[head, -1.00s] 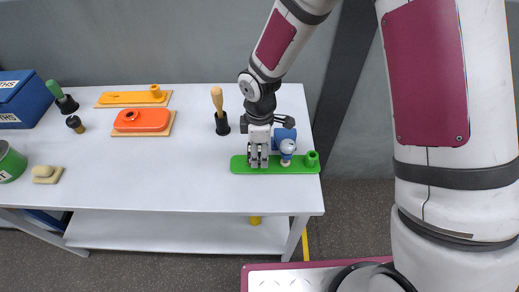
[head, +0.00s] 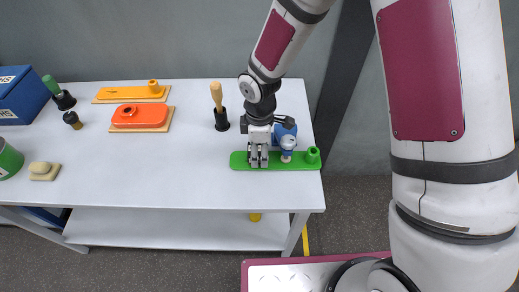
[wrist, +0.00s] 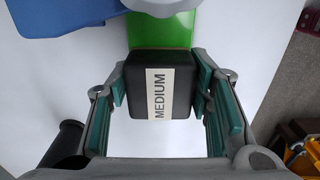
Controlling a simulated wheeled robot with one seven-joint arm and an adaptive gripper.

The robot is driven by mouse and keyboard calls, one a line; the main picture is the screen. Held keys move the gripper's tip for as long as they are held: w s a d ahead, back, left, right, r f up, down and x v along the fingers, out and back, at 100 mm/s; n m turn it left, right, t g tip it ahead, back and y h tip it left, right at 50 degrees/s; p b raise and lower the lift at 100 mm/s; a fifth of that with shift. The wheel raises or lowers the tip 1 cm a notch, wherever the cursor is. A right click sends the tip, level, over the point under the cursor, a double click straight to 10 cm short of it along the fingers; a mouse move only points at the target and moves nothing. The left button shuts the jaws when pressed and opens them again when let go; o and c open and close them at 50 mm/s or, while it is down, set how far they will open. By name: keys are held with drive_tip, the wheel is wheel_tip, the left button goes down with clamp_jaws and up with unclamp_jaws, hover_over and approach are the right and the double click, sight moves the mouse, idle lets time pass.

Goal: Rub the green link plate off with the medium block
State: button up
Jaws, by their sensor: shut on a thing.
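The green link plate (head: 240,161) lies flat near the right front of the white table, with a raised green boss at its right end. My gripper (head: 258,163) points down over the plate's left-middle part. In the wrist view, my gripper (wrist: 160,98) is shut on the medium block (wrist: 143,90), a black block with a white "MEDIUM" label. Green plate surface (wrist: 165,32) shows just beyond the block. The block's underside is hidden, so I cannot tell whether it touches the plate. In the head view, the fingers hide the block.
A white-and-blue knobbed thing (head: 287,144) and a blue piece (head: 285,130) are close right of my gripper. A wooden-handled tool in a black holder (head: 221,120) stands to the left. Orange plates (head: 140,116) on boards are farther left. The table's front middle is clear.

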drive_tip(key=shift+f+b, duration=0.3)
drive_tip(key=shift+f, duration=0.3)
drive_tip(key=shift+a, duration=0.1)
drive_tip(key=shift+a+r, duration=0.1)
drive_tip(key=shift+a, duration=0.25)
idle(0.4)
drive_tip(key=shift+d, duration=0.95)
drive_tip(key=shift+a, duration=0.15)
